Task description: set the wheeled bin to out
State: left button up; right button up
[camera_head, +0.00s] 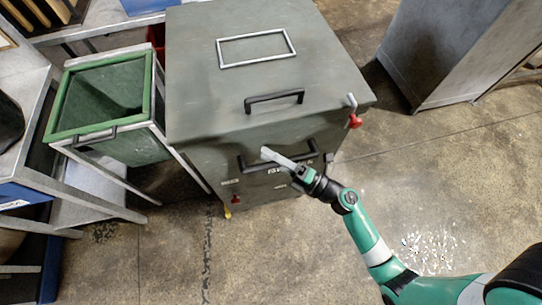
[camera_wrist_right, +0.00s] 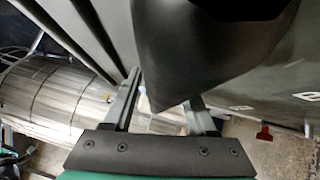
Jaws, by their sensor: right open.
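The compactor (camera_head: 225,110) is a dark grey-green box with a closed lid in the middle of the head view. Its front carries a black bar handle (camera_head: 252,166) above pale lettering, partly hidden by my gripper; I take this front to be the wheeled bin's, and no wheels are clearly visible. My right gripper (camera_head: 268,154) is at this handle, fingers pointing left. In the right wrist view the gripper (camera_wrist_right: 165,112) is open, with a large dark shape (camera_wrist_right: 190,50) reaching down between or just beyond the fingertips; contact cannot be told. My left gripper is not in view.
A green open bin (camera_head: 110,95) stands in a metal frame left of the compactor. A red-knobbed lever (camera_head: 354,118) is at its right corner, and another black handle (camera_head: 274,99) is on its lid. A grey cabinet (camera_head: 440,50) stands back right.

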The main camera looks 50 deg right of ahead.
jog(key=shift+c, duration=0.2)
grip_shut()
dwell(1.2)
